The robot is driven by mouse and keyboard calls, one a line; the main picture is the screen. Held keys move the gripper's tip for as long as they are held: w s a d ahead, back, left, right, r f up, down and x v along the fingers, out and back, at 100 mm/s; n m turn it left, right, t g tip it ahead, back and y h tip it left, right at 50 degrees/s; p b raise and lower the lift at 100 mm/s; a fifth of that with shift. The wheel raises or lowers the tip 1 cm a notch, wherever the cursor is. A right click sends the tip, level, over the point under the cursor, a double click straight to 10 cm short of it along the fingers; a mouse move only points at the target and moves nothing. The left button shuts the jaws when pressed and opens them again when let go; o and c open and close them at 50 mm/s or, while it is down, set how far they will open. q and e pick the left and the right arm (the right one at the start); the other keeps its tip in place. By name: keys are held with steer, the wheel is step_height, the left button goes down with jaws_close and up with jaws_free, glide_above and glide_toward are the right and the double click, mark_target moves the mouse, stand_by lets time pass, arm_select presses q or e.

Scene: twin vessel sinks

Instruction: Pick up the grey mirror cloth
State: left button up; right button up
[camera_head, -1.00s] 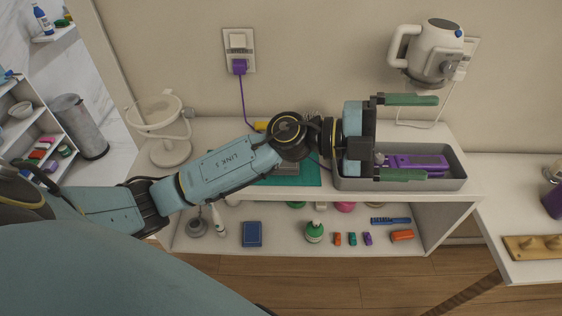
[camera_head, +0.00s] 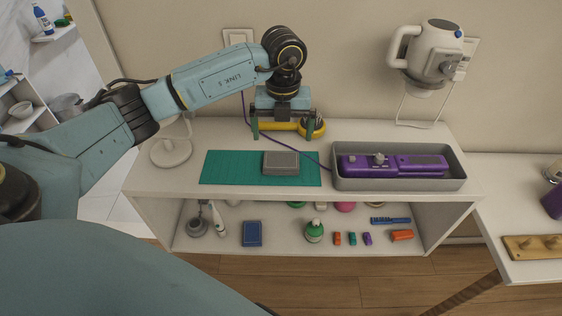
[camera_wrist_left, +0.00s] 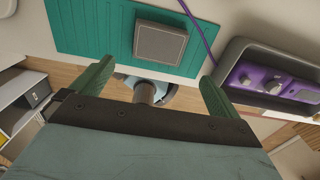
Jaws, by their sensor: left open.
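The grey mirror cloth (camera_head: 281,163) looks like a thick rectangular pad. It lies on the right part of the teal mat (camera_head: 228,167) on the white table. My left gripper (camera_head: 284,134) is open, with its two green fingers pointing down behind the cloth and apart from it. In the left wrist view the cloth (camera_wrist_left: 160,42) shows ahead of and between the open fingers (camera_wrist_left: 155,75), with nothing held. My right gripper is not in view.
A grey tray (camera_head: 345,183) holding a purple device (camera_head: 395,164) stands right of the mat. A purple cable (camera_head: 306,154) runs past the cloth. A yellow tool (camera_head: 278,126) lies behind, by my fingers. A white round stand (camera_head: 171,152) is at left.

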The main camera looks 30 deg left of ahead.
arm_select(q)
glide_above(281, 160)
steer(key=f, duration=0.4)
steer(key=shift+d+f, duration=0.25)
steer(key=f, duration=0.5)
steer(key=shift+a+f, duration=0.1)
steer(key=shift+a, duration=0.2)
steer(key=c, duration=0.8)
step_height(281, 160, up, 10)
steer(key=shift+r, duration=0.1)
steer(key=shift+c, duration=0.2)
steer(key=o, duration=0.4)
steer(key=shift+w, duration=0.1)
steer(key=shift+c, duration=1.4)
